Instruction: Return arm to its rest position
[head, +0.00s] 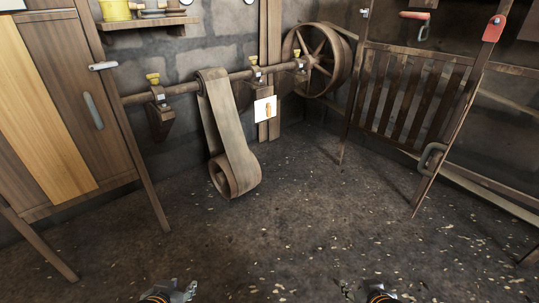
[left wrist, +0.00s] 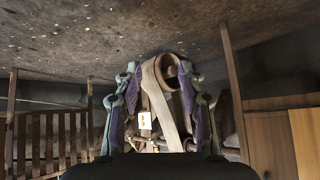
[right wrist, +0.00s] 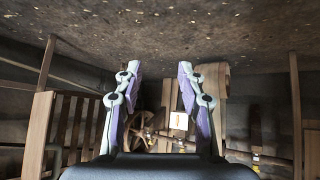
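My left gripper (head: 170,292) is at the bottom edge of the head view, left of the middle. In the left wrist view its two fingers (left wrist: 160,92) stand apart with nothing held between them. My right gripper (head: 368,294) is at the bottom edge, right of the middle. In the right wrist view its fingers (right wrist: 158,85) are also apart and empty. Both grippers are well away from the flat belt (head: 226,125), which hangs from the shaft (head: 186,88) with its lower end coiled near the floor. Most of both arms is out of the head view.
A spoked wheel (head: 317,60) is on the shaft at the back wall. A wooden cabinet (head: 60,100) stands at the left, a slatted wooden gate (head: 410,98) at the right. The floor (head: 300,220) between is clear except for scattered chips.

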